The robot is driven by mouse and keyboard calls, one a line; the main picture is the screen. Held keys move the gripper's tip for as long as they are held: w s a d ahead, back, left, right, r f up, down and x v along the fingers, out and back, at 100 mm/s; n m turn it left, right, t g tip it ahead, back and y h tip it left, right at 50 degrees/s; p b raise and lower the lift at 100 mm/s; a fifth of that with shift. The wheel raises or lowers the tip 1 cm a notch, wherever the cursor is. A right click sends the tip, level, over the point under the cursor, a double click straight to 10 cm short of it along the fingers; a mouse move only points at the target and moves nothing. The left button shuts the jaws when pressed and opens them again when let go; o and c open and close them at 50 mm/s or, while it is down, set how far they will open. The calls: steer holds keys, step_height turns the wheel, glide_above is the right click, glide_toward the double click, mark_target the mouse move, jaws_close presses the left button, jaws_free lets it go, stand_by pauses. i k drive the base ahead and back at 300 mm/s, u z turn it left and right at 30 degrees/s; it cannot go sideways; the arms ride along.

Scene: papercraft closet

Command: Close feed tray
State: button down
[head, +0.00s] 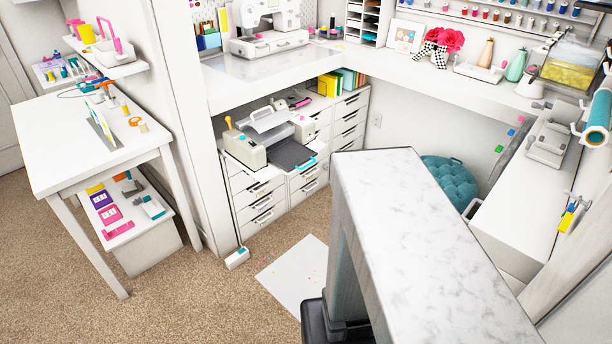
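A cream machine with a grey top (268,132) stands on the white drawer units under the desk, in the middle left of the head view. Its dark flat feed tray (290,153) extends from its front right side, so it stands open. A cyan piece (306,164) shows at the tray's outer end. My gripper is not in view, and nothing is seen touching the tray.
White drawer units (262,201) stand below the machine. A white sheet (297,272) lies on the brown carpet (195,298). A small white table (82,135) stands at left, and a teal pouf (450,178) at right. A large marble-patterned block fills the lower right foreground.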

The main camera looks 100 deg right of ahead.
mark_target(289, 156)
steer(key=z, duration=1.75)
steer(key=i, duration=0.8)
steer(key=z, duration=0.05)
